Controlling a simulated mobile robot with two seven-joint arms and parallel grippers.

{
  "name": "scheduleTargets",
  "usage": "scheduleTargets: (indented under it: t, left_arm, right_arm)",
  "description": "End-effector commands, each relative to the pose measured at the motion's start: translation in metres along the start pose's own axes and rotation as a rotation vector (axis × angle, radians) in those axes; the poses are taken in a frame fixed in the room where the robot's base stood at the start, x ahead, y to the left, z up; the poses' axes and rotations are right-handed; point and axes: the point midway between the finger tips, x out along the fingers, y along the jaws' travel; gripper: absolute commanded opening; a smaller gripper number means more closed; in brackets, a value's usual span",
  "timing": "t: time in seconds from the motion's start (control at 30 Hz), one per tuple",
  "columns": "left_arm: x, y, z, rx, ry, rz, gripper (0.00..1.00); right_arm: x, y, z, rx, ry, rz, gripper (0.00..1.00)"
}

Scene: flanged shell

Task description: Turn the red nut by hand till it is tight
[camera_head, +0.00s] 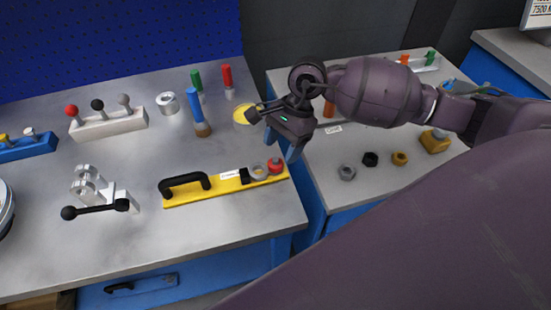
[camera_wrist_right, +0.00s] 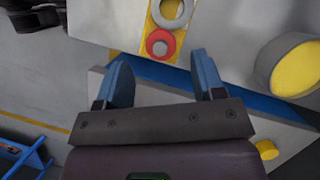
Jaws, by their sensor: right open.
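The red nut (camera_head: 275,165) sits at the right end of the yellow plate (camera_head: 215,189), near the right edge of the left table. In the right wrist view the red nut (camera_wrist_right: 160,44) shows as a red ring with a grey round centre. A grey ring (camera_head: 258,171) lies beside it on the plate. My right gripper (camera_head: 281,146) is open and empty, with its blue fingers above and near the nut. In the right wrist view the nut shows just beyond the gap between the fingertips (camera_wrist_right: 160,58). My left gripper is not in view.
A black handle (camera_head: 184,183) stands on the plate. A yellow-topped cylinder (camera_head: 243,116) stands behind the nut. Blue (camera_head: 194,105), green and red-handled things stand further back. Several loose nuts, one black (camera_head: 370,159), lie on the right table, across a gap.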

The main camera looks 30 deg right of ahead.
Motion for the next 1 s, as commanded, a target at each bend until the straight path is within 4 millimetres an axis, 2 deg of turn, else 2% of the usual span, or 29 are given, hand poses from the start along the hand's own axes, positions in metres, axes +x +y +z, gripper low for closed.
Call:
scheduleTargets:
  t: [0.1, 0.3, 0.7, 0.77, 1.0]
  left_arm:
    - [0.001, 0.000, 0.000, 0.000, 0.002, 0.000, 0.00]
    - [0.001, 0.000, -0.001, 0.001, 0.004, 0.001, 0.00]
    - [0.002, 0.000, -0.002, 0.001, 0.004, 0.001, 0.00]
    - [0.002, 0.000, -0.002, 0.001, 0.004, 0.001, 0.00]
    - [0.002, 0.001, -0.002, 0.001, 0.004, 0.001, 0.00]
  right_arm:
    - [0.020, 0.001, 0.000, 0.002, -0.002, 0.002, 0.63]
    - [0.040, 0.000, 0.000, 0.002, -0.002, 0.000, 0.63]
    - [0.045, 0.000, 0.000, 0.001, 0.000, -0.001, 0.63]
    - [0.045, 0.000, 0.000, 0.001, 0.000, -0.001, 0.55]
    - [0.045, 0.000, 0.000, 0.001, 0.000, -0.001, 0.18]
